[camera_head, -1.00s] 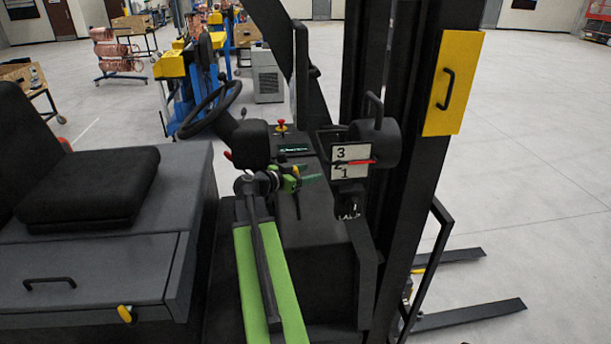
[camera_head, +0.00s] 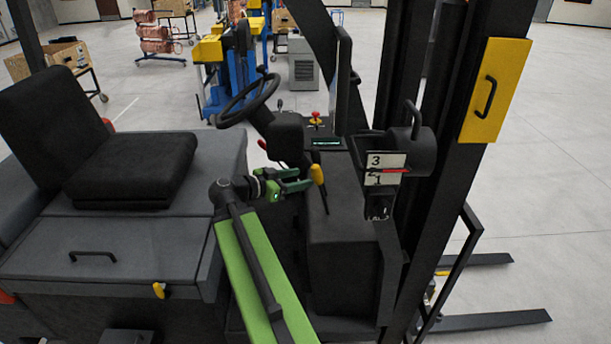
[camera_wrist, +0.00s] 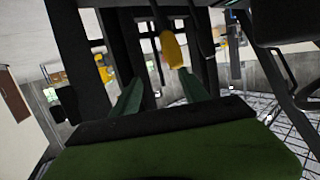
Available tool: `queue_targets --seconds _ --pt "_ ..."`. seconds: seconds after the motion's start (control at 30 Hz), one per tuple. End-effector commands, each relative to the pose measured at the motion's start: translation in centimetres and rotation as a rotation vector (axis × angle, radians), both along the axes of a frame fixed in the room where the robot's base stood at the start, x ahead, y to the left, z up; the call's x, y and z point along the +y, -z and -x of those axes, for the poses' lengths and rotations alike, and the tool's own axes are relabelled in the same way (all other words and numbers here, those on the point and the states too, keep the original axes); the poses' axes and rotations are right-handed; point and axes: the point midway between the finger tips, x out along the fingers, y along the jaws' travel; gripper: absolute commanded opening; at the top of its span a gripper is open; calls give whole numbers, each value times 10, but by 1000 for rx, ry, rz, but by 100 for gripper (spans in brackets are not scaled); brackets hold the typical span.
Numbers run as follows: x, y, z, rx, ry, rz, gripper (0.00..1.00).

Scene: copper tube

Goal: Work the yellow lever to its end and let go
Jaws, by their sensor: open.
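The yellow lever (camera_head: 317,173) is a yellow grip on a thin dark stem, beside the dark console below the steering wheel. It stands nearly upright with a slight tilt. My gripper (camera_head: 311,178) is open, with green fingers pointing at the lever from the left. Their tips are close to the grip; I cannot tell if they touch it. In the wrist view the yellow lever (camera_wrist: 174,49) shows just beyond the tips of my gripper (camera_wrist: 163,73), nearer the right finger, with nothing held.
A plate marked 3, 2, 1 (camera_head: 385,168) with a red pointer stands right of the lever. The steering wheel (camera_head: 248,102) and red button (camera_head: 316,115) are above. The seat (camera_head: 120,150) is left, the dark mast (camera_head: 470,120) right.

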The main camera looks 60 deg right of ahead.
Motion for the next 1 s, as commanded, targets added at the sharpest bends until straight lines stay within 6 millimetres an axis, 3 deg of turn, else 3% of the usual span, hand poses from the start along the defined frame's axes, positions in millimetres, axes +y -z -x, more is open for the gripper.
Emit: queue_targets --seconds 0.4,0.53,0.67,0.8,1.0 --pt "-1 1 0 0 -1 -1 52" --pt "21 21 -22 49 -63 -111 52" --pt "87 71 -73 190 -263 -394 52" --pt "187 123 -127 382 -578 -702 52" --pt "327 165 -168 613 -1042 -995 52"
